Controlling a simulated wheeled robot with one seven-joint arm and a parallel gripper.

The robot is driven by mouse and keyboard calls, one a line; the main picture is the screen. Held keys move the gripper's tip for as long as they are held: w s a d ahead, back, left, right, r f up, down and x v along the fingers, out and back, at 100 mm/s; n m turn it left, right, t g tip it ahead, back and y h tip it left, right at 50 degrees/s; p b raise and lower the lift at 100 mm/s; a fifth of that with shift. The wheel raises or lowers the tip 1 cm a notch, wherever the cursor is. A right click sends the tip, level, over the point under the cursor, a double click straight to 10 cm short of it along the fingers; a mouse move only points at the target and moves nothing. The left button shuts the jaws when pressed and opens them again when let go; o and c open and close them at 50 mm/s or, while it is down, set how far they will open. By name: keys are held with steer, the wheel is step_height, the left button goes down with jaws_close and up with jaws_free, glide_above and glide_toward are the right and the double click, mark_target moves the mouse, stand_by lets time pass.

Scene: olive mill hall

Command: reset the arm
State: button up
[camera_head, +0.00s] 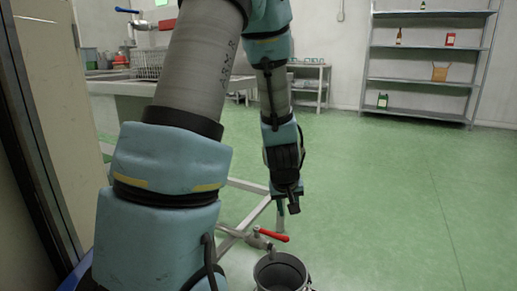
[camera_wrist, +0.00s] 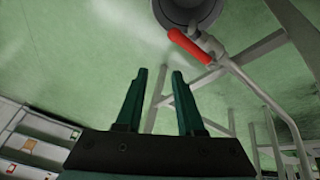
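My gripper (camera_head: 287,205) hangs at the end of my arm, pointing down in the head view, above the green floor. A valve with a red lever (camera_head: 274,235) is beside the can, also near the top in the wrist view (camera_wrist: 190,46).
A metal-framed table or sink (camera_head: 125,84) with a wire basket (camera_head: 149,65) stands at the left. A small side table (camera_head: 311,84) stands by the back wall. A shelf rack (camera_head: 415,82) with bottles and boxes stands at back right. The green floor at right is clear.

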steer(key=s+a+r+m+g+y+p, duration=0.1)
steer(key=s+a+r+g, duration=0.1)
steer(key=s+a+r, duration=0.4)
steer(key=s+a+r+g+p, duration=0.1)
steer(key=s+a+r+p, duration=0.2)
steer(key=a, duration=0.5)
step_height(320, 180, up, 38)
steer(key=s+a+p, duration=0.1)
steer(key=p, duration=3.5)
steer(key=shift+s+m+y, duration=0.15)
steer(key=shift+m+y, duration=0.15)
